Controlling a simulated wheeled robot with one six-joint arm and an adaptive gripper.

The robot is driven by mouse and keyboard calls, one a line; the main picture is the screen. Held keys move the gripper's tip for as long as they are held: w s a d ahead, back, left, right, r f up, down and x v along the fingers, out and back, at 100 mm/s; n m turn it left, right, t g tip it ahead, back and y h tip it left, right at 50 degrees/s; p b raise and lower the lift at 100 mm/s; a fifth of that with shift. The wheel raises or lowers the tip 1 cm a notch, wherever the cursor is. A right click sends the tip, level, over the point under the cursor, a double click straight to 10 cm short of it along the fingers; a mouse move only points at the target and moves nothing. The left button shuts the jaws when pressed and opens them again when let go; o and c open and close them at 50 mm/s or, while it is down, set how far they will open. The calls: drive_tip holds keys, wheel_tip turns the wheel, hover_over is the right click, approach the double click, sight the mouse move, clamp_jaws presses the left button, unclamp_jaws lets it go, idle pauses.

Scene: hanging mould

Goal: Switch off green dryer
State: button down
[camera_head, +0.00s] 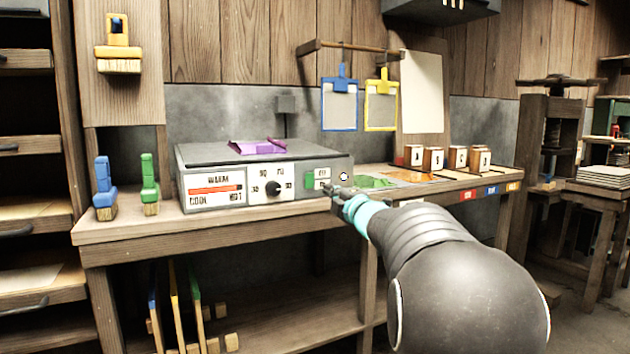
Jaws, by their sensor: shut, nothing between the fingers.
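The dryer (220,187) is a grey box with a flat dark top, standing on the wooden bench. Its front has a warm/cool gauge with a red bar, a numbered panel with a black round knob (273,188), and a green switch (317,178) at the right end. The lettering on the switch is too small to read. My gripper (338,196) is shut and empty, just right of and slightly below the switch, close to the dryer's front right corner. I cannot tell whether it touches the dryer.
A purple piece (258,146) lies on the dryer. Green and blue brushes (149,184) stand left on the bench (130,230). Blue and yellow frames (339,105) hang from a rod above. Green and orange sheets and several small blocks (433,159) lie to the right.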

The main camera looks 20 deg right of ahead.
sight(311, 176)
drive_tip(key=w, duration=0.6)
drive_tip(key=w+r+p, duration=0.1)
drive_tip(key=w, duration=0.2)
drive_tip(key=shift+w+a+r, duration=0.1)
drive_tip(key=shift+w+a, duration=0.1)
drive_tip(key=shift+d+r, duration=0.1)
